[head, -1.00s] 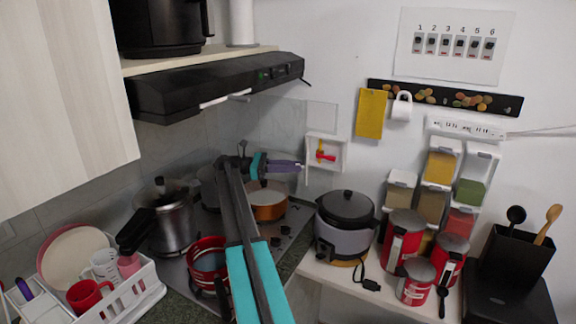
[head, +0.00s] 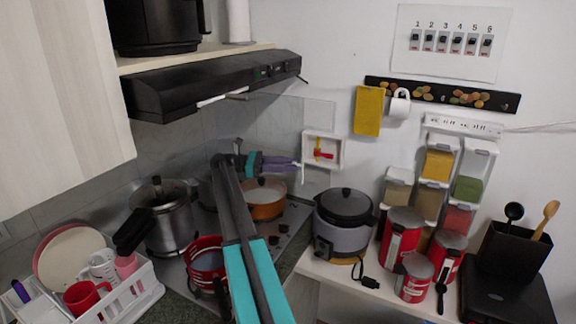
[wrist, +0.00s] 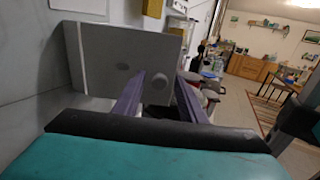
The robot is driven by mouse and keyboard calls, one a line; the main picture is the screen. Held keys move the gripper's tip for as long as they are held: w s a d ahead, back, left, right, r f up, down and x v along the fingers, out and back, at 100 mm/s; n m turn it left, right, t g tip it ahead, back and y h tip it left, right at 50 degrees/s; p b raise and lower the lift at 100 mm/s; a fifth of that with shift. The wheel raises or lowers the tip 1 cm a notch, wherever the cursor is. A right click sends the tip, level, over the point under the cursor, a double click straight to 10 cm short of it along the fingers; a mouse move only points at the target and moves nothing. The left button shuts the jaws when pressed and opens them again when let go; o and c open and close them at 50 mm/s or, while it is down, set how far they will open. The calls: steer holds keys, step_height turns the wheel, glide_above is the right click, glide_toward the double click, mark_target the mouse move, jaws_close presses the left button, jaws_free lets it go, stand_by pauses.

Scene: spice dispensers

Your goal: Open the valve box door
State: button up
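The valve box (head: 335,158) is a small white frame on the wall, with a red and yellow valve (head: 323,151) showing inside its open front. In the wrist view a grey panel with a round knob (wrist: 159,81), which looks like the door (wrist: 95,75), stands out from the wall. My gripper (head: 298,164) is at the box's lower left in the head view. Its purple fingers are apart in the wrist view (wrist: 160,76), one in front of the panel and one near its right edge. I cannot tell whether a finger touches the door.
Below are a stove with an orange pot (head: 265,200), a steel pot (head: 170,225) and a red pot (head: 207,262). A rice cooker (head: 343,230) stands below right of the box, beside red canisters (head: 402,236). A range hood (head: 215,85) hangs above left.

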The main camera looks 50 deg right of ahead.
steer(key=b+v, duration=0.2)
steer(key=v, duration=0.5)
steer(key=shift+w, duration=0.15)
